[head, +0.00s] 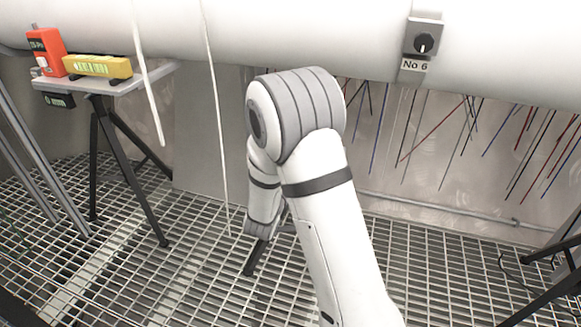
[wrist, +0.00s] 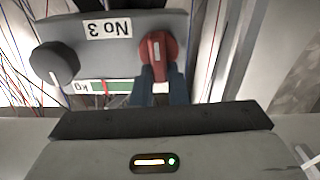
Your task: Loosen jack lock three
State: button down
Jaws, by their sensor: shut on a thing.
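In the wrist view a grey panel carries an upside-down label "No 3" (wrist: 108,29). A red lock knob (wrist: 157,46) with a pale stripe sits on the panel right of the label. My gripper (wrist: 160,70) has its two dark blue fingers closed on either side of the red knob's lower part. A dark round knob (wrist: 54,63) with a white mark sits on the panel's left. A green gauge strip (wrist: 112,87) with a red mark and a "kg" label lies between them, partly behind the fingers. In the head view my arm hides the panel and the gripper.
In the head view a small table (head: 146,80) at left holds an orange device (head: 46,50) and a yellow level (head: 97,66). A "No 6" knob box (head: 423,38) is on the large white pipe (head: 300,32). Thin cords hang down. The floor is metal grating (head: 130,270).

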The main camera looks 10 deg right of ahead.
jog(key=shift+w+a+f+n+p, duration=0.15)
jog(key=shift+a+f+n+p, duration=0.15)
jog(key=shift+n+p, duration=2.1)
jog(key=shift+w+a+f+n+p, duration=0.25)
jog(key=shift+n+p, duration=1.1)
jog(key=shift+n, duration=2)
jog(key=shift+a+f+n+p, duration=0.15)
jog(key=shift+f+n+p, duration=0.2)
jog(key=shift+n+p, duration=2.05)
jog(key=shift+n+b, duration=0.5)
jog(key=shift+n, duration=0.05)
jog(key=c, duration=1.4)
grip_release()
jog(key=shift+c, duration=0.2)
